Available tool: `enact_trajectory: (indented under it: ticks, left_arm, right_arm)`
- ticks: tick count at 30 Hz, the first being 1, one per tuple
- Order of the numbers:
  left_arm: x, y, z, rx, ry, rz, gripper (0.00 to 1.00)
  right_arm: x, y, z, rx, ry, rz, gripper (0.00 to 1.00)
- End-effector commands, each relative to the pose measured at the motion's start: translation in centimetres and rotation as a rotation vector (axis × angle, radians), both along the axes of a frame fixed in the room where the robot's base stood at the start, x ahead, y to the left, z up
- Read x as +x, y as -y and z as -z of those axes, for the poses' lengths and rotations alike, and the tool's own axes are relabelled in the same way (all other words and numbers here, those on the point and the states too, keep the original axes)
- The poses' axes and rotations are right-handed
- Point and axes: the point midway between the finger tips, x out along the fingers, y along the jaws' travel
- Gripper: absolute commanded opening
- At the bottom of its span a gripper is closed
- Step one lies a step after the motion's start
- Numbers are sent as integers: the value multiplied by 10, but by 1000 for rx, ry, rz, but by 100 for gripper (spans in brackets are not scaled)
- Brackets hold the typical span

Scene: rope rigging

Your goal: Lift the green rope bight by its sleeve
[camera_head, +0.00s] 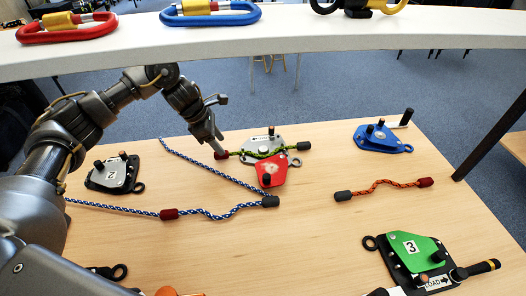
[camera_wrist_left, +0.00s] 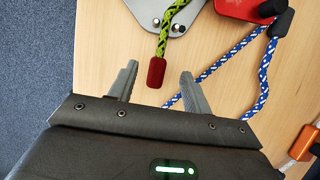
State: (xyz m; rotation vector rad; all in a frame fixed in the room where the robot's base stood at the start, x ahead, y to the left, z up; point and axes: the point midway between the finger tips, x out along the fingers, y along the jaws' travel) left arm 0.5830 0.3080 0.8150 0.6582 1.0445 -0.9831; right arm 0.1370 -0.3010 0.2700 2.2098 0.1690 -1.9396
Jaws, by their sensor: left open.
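The green rope (camera_head: 249,153) lies across a silver and red pulley device. It has a red sleeve (camera_head: 221,155) at its left end and a dark sleeve (camera_head: 303,147) at its right end. My left gripper (camera_head: 216,146) reaches down at the red sleeve. In the left wrist view the open fingers (camera_wrist_left: 158,69) stand on either side of the red sleeve (camera_wrist_left: 156,73), with visible gaps. I cannot tell whether the fingers are level with it in height. The green rope (camera_wrist_left: 165,35) runs up from the sleeve there. My right gripper is not in view.
The red plate (camera_head: 271,172) and blue rope (camera_head: 232,181) lie just right of my left gripper. An orange rope (camera_head: 378,188), a blue device (camera_head: 381,138) and a green device (camera_head: 414,250) are farther right. A white shelf (camera_head: 270,50) with carabiners crosses above.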

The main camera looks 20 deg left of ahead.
Motion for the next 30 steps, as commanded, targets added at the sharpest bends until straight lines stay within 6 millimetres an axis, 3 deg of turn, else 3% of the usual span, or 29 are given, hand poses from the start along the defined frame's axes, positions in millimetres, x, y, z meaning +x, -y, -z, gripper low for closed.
enact_trajectory:
  ticks: [7,17,28,30]
  left_arm:
    - [5,11,35,-2,-4,-2,49]
    - [6,13,41,1,-1,-1,49]
    - [6,13,41,1,-1,-1,2]
    - [7,13,41,0,0,-1,0]
  right_arm:
    - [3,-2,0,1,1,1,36]
    - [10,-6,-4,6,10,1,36]
    - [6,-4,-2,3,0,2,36]
    - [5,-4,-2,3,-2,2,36]
